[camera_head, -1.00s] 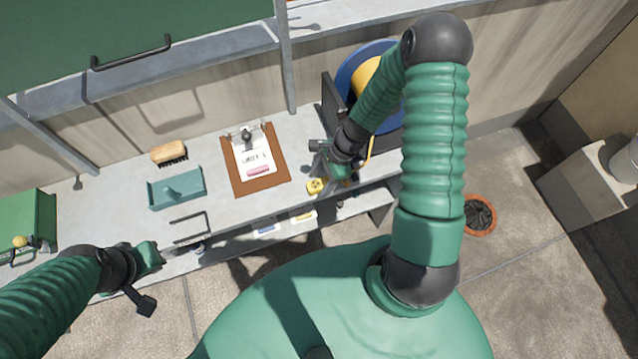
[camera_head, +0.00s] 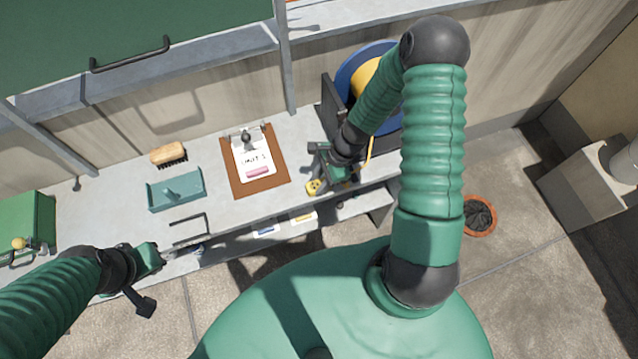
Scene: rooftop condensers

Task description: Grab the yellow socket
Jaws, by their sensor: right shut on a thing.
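The yellow socket (camera_head: 314,187) is a small yellow block with dark holes at the front edge of the grey bench, to the right of the clipboard. My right gripper (camera_head: 322,178) comes down over it from the upper right and is shut on it. Part of the socket is hidden by the gripper's fingers. My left gripper (camera_head: 165,257) is low at the left, by the bench's front edge and away from the socket. Its fingers are too small and dark to tell whether they are open.
A brown clipboard (camera_head: 236,180) lies on the bench (camera_head: 215,200) left of the socket. A teal tray (camera_head: 157,205), a brush (camera_head: 168,153) and a green box (camera_head: 38,212) are further left. A blue cable reel (camera_head: 347,75) stands behind my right arm. An orange-rimmed pot (camera_head: 494,227) is on the floor.

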